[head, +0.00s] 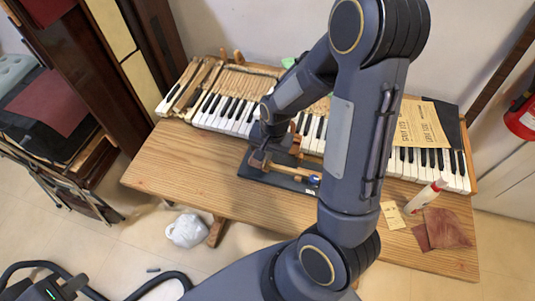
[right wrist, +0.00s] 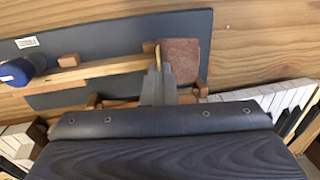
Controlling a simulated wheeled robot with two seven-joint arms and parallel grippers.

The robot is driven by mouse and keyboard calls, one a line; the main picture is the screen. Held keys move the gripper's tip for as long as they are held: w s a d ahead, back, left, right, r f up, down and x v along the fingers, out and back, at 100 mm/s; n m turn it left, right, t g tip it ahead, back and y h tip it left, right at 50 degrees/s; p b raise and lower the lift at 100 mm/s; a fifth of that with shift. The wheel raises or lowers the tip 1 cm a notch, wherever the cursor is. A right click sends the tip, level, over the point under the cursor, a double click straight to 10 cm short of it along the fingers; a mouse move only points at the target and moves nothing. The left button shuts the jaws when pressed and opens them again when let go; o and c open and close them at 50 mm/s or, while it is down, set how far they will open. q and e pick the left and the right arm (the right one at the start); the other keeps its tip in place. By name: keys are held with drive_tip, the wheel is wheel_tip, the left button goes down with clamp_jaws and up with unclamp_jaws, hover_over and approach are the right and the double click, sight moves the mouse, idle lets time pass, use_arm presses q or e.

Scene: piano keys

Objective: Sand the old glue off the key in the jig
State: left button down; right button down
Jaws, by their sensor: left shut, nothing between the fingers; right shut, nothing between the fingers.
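The black jig board (head: 247,171) lies on the wooden table, with a tan wooden key (head: 285,168) along it. In the right wrist view the key (right wrist: 105,68) runs to a reddish-brown block (right wrist: 180,55) at its end. My right gripper (right wrist: 160,88) is shut, its grey fingertips just in front of the key's end and beside the block. I cannot tell whether they touch. In the head view my right forearm hides part of the jig.
The keyboard (head: 230,112) spans the table's back, with a paper packet (head: 420,125) on it. A glue bottle (head: 425,197) and brown sandpaper sheets (head: 445,228) lie at the right. A blue-ended item (right wrist: 15,73) is beside the key. The table's left front is clear.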

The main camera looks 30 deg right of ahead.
drive_tip(key=shift+r+p, duration=2.2)
drive_tip(key=shift+r, duration=0.65)
wheel_tip(320, 180, up, 3)
drive_tip(key=p, duration=0.2)
drive_tip(key=shift+r+p, duration=0.1)
drive_tip(key=shift+p, duration=0.3)
